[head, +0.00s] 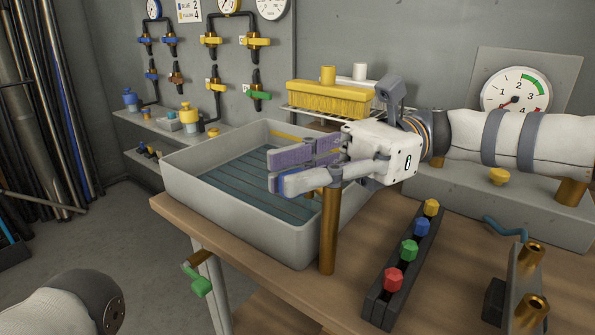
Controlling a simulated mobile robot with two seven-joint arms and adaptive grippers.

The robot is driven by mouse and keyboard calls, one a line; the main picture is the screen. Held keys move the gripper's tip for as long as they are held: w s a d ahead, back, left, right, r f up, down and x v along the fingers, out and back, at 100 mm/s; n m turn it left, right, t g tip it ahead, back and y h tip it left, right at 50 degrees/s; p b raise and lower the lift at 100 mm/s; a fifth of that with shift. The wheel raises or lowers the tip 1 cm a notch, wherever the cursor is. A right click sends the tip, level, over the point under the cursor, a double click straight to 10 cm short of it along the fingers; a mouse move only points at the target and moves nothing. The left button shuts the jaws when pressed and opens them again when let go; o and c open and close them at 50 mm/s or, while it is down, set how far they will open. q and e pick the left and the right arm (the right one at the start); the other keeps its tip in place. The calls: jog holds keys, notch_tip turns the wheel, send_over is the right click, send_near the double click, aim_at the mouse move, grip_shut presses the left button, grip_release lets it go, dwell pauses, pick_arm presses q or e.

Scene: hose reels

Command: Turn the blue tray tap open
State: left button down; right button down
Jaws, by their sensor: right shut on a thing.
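My right gripper (277,172) reaches in from the right over the grey tray (308,243). It is shut on the blue tray tap (317,191), at the top of a brass post (328,240) by the tray's near right side. The fingers hide most of the tap, with only small blue parts showing, so I cannot tell how far it is turned. The tray has dark, ribbed-looking contents. My left arm shows at the bottom left corner; its gripper is out of view.
A green-handled tap (201,284) hangs below the table's front left edge. A rack (376,300) of coloured knobs stands right of the post. A yellow brush-like block (330,98) sits on a shelf behind. Valves (255,41) and gauges line the wall.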

jog(key=shift+s+d+f+n+g+h+b, duration=0.1)
jog(key=shift+s+d+n+g+h+b, duration=0.15)
jog(key=shift+n+g+h, duration=0.5)
jog(key=shift+s+f+n+g+h+b, duration=0.15)
jog(key=shift+n+g+h+b, duration=0.25)
jog(key=shift+g, duration=0.45)
jog(key=shift+r+n+h, duration=0.1)
jog(key=shift+n+h, duration=0.15)
jog(key=c, duration=1.5)
grip_release()
jog(key=shift+r, duration=0.1)
notch_tip(320, 180, up, 10)
